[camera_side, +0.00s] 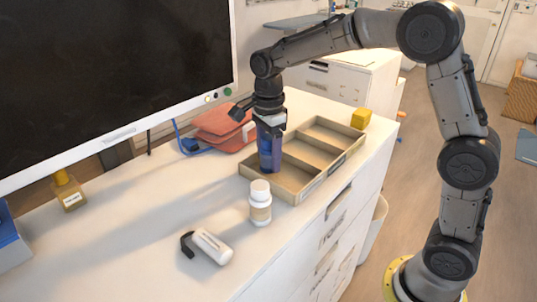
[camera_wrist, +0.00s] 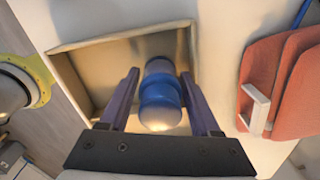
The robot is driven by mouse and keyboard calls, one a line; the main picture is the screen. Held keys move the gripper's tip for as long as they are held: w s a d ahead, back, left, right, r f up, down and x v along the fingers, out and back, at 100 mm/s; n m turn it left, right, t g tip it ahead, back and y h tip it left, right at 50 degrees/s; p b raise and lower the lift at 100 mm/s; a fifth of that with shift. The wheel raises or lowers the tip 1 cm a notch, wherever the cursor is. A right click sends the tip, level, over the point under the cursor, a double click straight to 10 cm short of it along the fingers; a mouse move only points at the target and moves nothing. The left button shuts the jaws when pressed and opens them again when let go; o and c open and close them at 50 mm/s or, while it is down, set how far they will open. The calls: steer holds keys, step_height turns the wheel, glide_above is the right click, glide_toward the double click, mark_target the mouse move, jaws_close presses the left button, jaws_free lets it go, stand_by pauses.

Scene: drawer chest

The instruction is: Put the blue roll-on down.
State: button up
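The blue roll-on (camera_side: 267,150) stands about upright in the near compartment of the wooden tray (camera_side: 297,193). In the wrist view the roll-on (camera_wrist: 160,95) is between the two fingers of my gripper (camera_wrist: 160,72), its pale end toward the camera. Narrow gaps show between the fingers and its sides, so the fingers look open around it. In the side view my gripper (camera_side: 270,125) points down over this compartment. The base of the roll-on is low in the tray; its exact contact with the floor is hard to see.
A white bottle (camera_side: 260,203) stands just in front of the tray. A white-and-black item (camera_side: 208,246) lies nearer the front. A yellow block (camera_side: 361,118) is past the tray's far end.

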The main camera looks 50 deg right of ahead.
step_height(320, 180, up, 12)
steer(key=shift+r, duration=0.1)
steer(key=shift+s+r+n, duration=0.25)
steer(key=shift+s+n, duration=0.05)
steer(key=shift+s, duration=0.1)
steer(key=s+f+n+t, duration=0.2)
steer(key=s+f+n, duration=0.1)
steer(key=s+n, duration=0.7)
steer(key=s+d+f+n+t, duration=0.1)
steer(key=s+f+n+t, duration=0.2)
steer(key=s+n, duration=0.7)
steer(key=s+f, duration=0.1)
steer(key=s, duration=0.3)
steer(key=shift+s+d+n+t, duration=0.2)
steer(key=shift+d+n+t, duration=0.1)
